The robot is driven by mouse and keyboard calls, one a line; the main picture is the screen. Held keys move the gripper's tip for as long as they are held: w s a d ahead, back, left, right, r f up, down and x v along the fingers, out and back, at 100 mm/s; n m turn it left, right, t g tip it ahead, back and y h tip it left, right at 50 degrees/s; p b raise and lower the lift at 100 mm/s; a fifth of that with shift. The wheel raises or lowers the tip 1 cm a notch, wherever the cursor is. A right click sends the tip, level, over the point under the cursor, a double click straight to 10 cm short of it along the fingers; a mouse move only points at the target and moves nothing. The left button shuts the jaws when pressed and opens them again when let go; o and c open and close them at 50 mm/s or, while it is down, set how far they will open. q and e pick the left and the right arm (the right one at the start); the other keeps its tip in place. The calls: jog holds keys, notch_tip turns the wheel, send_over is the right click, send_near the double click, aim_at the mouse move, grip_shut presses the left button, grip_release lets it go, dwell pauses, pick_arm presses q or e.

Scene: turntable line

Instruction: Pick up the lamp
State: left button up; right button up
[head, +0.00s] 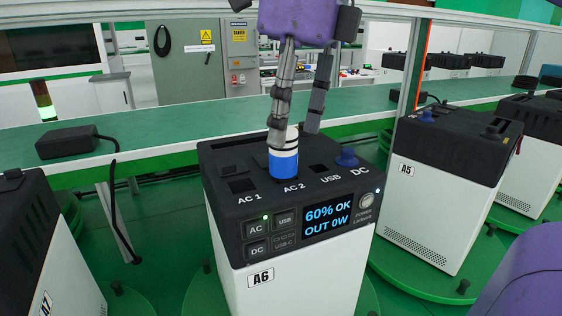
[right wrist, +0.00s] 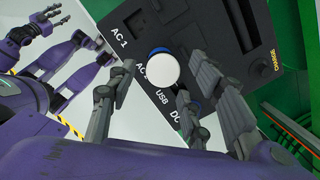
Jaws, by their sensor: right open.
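The lamp (head: 284,160) is a short upright cylinder with a blue base, a white upper part and dark bands. It stands at the AC 2 socket on the black top of power unit A6 (head: 245,281). In the right wrist view its round white top (right wrist: 163,71) faces the camera. My right gripper (head: 294,137) is open, its fingers pointing down. One finger passes in front of the lamp's upper part and another is to its right. In the right wrist view the lamp lies between the spread fingers. A purple arm with grey fingers, apparently my left gripper (right wrist: 38,28), shows at upper left.
A blue-black knob (head: 346,158) sits by the DC label. The screen (head: 328,217) reads 60% OK, OUT 0W. Unit A5 (head: 435,195) stands to the right, A7 (head: 45,262) to the left. A green bench (head: 180,128) with a black box (head: 68,142) runs behind.

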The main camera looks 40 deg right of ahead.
aim_at(283, 160)
jog(key=f, duration=0.4)
jog(key=shift+w+a+f, duration=0.25)
pick_arm(q)
jog(key=shift+w+d+r, duration=0.1)
jog(key=shift+w+r, duration=0.2)
jog(key=shift+w, duration=0.2)
jog(key=shift+w+r, duration=0.3)
jog(key=shift+w, duration=0.2)
pick_arm(e)
jog(key=shift+c, duration=0.3)
pick_arm(q)
jog(key=shift+s+f, duration=0.15)
jog(key=shift+s, duration=0.1)
pick_arm(e)
grip_shut()
